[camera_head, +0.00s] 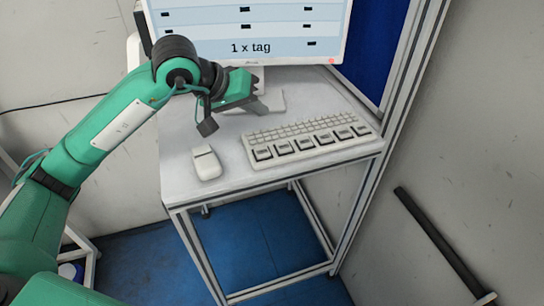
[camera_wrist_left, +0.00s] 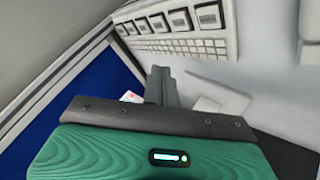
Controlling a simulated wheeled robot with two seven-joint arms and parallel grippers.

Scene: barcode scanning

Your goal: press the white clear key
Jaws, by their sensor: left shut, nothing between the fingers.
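The off-white keyboard (camera_head: 307,131) lies on the white table, with a row of large dark-framed keys (camera_head: 283,148) along its front. It also shows upside down at the top of the left wrist view (camera_wrist_left: 185,45). The labels are too small to read, so I cannot tell which key is the white clear key. My left gripper (camera_head: 262,107) is shut and empty, behind the keyboard's back left corner and near the monitor stand. Its closed fingers (camera_wrist_left: 161,85) point toward the keyboard in the wrist view, apart from the large keys. My right gripper is out of view.
A monitor (camera_head: 250,30) reading "1 x tag" stands at the back. A white mouse (camera_head: 206,165) lies left of the keyboard. The table top (camera_head: 181,150) is otherwise clear in front. A metal frame post (camera_head: 400,60) rises at the right.

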